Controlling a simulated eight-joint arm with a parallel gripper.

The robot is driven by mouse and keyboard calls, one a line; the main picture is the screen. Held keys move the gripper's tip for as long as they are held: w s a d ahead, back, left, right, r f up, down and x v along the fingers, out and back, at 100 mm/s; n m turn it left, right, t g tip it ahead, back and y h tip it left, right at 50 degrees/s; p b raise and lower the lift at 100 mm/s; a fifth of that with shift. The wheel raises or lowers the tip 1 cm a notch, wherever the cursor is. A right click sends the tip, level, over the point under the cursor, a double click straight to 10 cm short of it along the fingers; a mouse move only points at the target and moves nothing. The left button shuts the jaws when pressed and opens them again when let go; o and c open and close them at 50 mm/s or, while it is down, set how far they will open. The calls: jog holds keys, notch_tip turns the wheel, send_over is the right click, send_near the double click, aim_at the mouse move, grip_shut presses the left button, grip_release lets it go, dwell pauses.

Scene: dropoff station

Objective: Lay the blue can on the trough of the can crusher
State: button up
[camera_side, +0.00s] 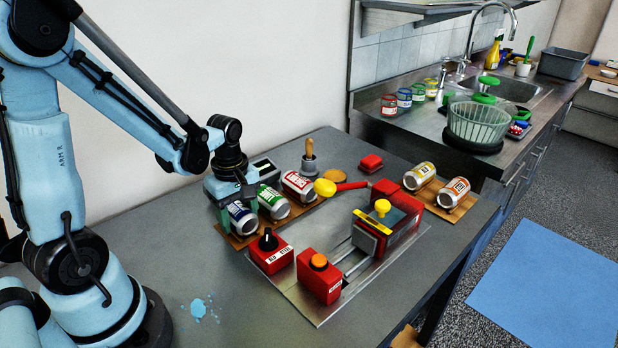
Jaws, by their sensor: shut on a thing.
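The blue can (241,219) lies on its side at the left end of a wooden board (238,243). My gripper (229,206) is around it from above, shut on it, and hides part of it. I cannot tell whether the can still touches the board. The can crusher (389,233) is to the right, a red machine with a yellow knob on a grey metal plate. Its trough (350,257) lies between the red blocks, partly hidden by the block with the orange knob (319,275).
A green can (273,202) and a red can (298,186) lie beside the blue can. A red block with a black knob (269,250) stands between board and crusher. Orange and yellow cans (419,175) lie on another board. The table's front left is clear except for a blue splash (199,308).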

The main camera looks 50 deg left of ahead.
aim_at(237, 206)
jog(key=shift+r, duration=2.15)
jog(key=shift+r, duration=0.1)
jog(key=shift+r, duration=0.25)
notch_tip(237, 206, up, 13)
jog(key=w+d+f+m, duration=0.1)
jog(key=w+d+m, duration=0.3)
jog(key=d+m, duration=0.6)
jog(key=w+d+m, duration=0.5)
jog(key=d+m, duration=0.3)
jog(key=d, duration=0.4)
jog(key=shift+s+d+f, duration=0.1)
jog(key=shift+s+f, duration=0.05)
jog(key=shift+f, duration=8.2)
